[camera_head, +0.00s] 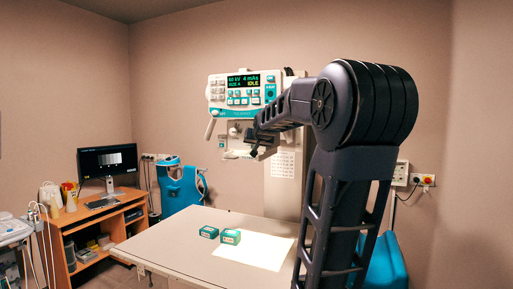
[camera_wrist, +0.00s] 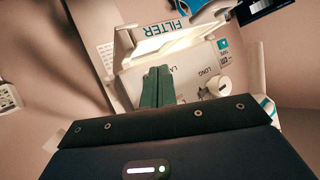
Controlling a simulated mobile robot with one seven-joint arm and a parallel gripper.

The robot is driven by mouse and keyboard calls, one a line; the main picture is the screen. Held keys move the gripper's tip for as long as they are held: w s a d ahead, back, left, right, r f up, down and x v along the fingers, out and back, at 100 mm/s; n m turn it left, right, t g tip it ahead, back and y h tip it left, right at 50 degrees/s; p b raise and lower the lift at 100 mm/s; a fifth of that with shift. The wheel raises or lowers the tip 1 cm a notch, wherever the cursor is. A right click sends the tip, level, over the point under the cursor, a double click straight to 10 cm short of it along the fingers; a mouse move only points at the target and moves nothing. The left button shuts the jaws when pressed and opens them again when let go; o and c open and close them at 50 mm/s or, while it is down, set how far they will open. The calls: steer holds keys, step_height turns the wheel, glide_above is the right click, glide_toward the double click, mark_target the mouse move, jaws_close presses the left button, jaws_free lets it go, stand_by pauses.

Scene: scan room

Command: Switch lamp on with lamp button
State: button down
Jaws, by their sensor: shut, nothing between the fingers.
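The white X-ray head (camera_head: 236,150) hangs below a control panel (camera_head: 214,92) whose display reads 60 kV, 4 mAs and IDLE. In the wrist view its white housing (camera_wrist: 196,62) bears the words FILTER and LONG, a round knob (camera_wrist: 224,85), and a label starting "LA", partly hidden by my fingers. My gripper (camera_head: 254,150) is at the right side of this head. In the wrist view my gripper (camera_wrist: 160,70) is shut and empty, its green fingertips over the housing face near that label. I cannot see the lamp button itself or tell whether the fingertips touch the housing.
A table (camera_head: 165,245) stands below, with two small green boxes (camera_head: 208,232) (camera_head: 230,237) and a bright pale rectangle (camera_head: 262,252) on its top. A desk (camera_head: 100,225) with a monitor (camera_head: 107,160) is at left.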

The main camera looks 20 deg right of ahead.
steer(key=shift+s+a, duration=1.75)
steer(key=shift+a, duration=0.05)
steer(key=s+a+f+n+g, duration=0.2)
steer(key=s+a+f+g, duration=0.2)
steer(key=s+f, duration=0.7)
steer(key=s+a+f+n+g+y, duration=0.1)
steer(key=s+a+f+n+g, duration=0.1)
steer(key=s+f, duration=0.9)
steer(key=s+a+g, duration=0.1)
steer(key=s+a, duration=0.1)
steer(key=s, duration=0.5)
steer(key=shift+s+g+y, duration=0.3)
steer(key=shift+g, duration=0.1)
